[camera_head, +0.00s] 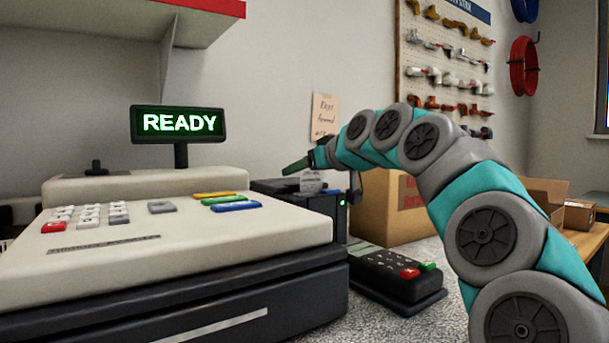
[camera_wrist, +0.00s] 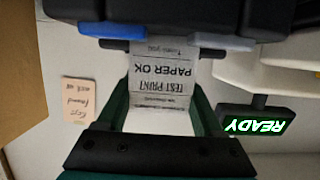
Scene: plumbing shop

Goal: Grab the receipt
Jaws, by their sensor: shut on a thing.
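The receipt (camera_head: 312,182) is a small strip of white paper standing up from the dark receipt printer (camera_head: 318,203) beside the cash register. In the wrist view, upside down, the receipt (camera_wrist: 162,75) shows printed lines reading "TEST PRINT" and "PAPER OK". Its far end is still at the dark printer's slot. My gripper (camera_head: 294,167) is at the top of the receipt, its dark green fingers lying on either side of the paper in the wrist view. It is shut on the receipt. The exact contact of the fingertips is hard to see.
The cream cash register (camera_head: 180,250) with a lit READY display (camera_head: 180,123) fills the left. A card terminal (camera_head: 398,275) lies in front of the printer. A cardboard box (camera_head: 385,215) stands behind. A handwritten note (camera_head: 324,115) hangs on the wall.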

